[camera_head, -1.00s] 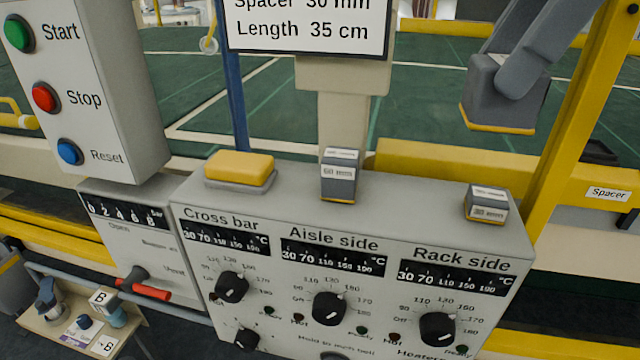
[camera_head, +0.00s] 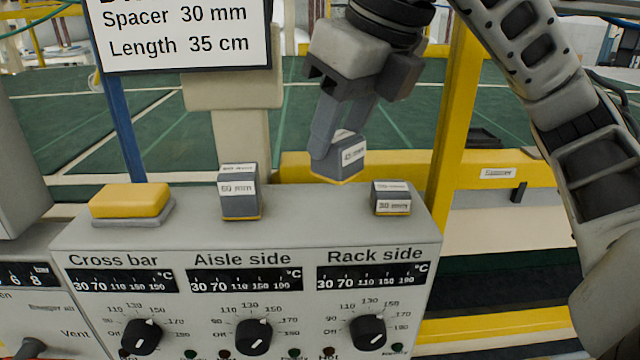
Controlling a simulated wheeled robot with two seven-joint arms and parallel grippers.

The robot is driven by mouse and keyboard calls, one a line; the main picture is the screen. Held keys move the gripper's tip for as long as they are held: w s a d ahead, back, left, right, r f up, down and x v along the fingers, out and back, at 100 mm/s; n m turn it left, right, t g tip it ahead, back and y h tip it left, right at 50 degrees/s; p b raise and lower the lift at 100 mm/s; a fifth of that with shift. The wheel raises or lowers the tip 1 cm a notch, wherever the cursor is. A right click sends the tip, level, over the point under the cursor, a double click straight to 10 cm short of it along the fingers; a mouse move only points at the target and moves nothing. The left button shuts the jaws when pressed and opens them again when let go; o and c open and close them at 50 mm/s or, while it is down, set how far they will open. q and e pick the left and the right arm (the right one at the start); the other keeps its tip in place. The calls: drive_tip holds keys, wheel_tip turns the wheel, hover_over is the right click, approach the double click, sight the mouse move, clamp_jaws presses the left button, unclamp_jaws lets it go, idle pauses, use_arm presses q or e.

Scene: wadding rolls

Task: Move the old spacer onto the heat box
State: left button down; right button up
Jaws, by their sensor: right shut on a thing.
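My right gripper (camera_head: 343,130) is shut on a grey spacer (camera_head: 346,161) with a white label and a yellow bottom edge; the label seems to read 45 mm but is small. It holds the spacer slightly tilted, over the back part of the top of the heat box (camera_head: 290,213), between two other spacers. Whether the held spacer touches the top I cannot tell. The 60 mm spacer (camera_head: 240,204) stands upright to its left, and the 30 mm spacer (camera_head: 391,205) sits to its right. My left gripper is out of view.
A yellow block on a grey base (camera_head: 130,202) sits at the left of the box top. A post with a sign (camera_head: 185,35) rises behind the box. A yellow upright (camera_head: 452,130) and a rail labelled Spacer (camera_head: 497,173) are at the right.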

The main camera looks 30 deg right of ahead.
sight(322, 171)
drive_tip(key=shift+w+a+f, duration=0.25)
drive_tip(key=shift+w+f, duration=0.6)
drive_tip(key=shift+f, duration=0.2)
drive_tip(key=shift+s+x, duration=0.2)
drive_tip(key=shift+x, duration=0.75)
drive_tip(key=shift+s+x, duration=0.15)
drive_tip(key=shift+x, duration=0.8)
drive_tip(key=shift+f, duration=0.15)
drive_tip(key=shift+f, duration=0.15)
drive_tip(key=o, duration=1)
drive_tip(key=p+v, duration=0.2)
drive_tip(key=v, duration=1)
drive_tip(key=shift+s+d, duration=0.1)
drive_tip(key=shift+s, duration=0.05)
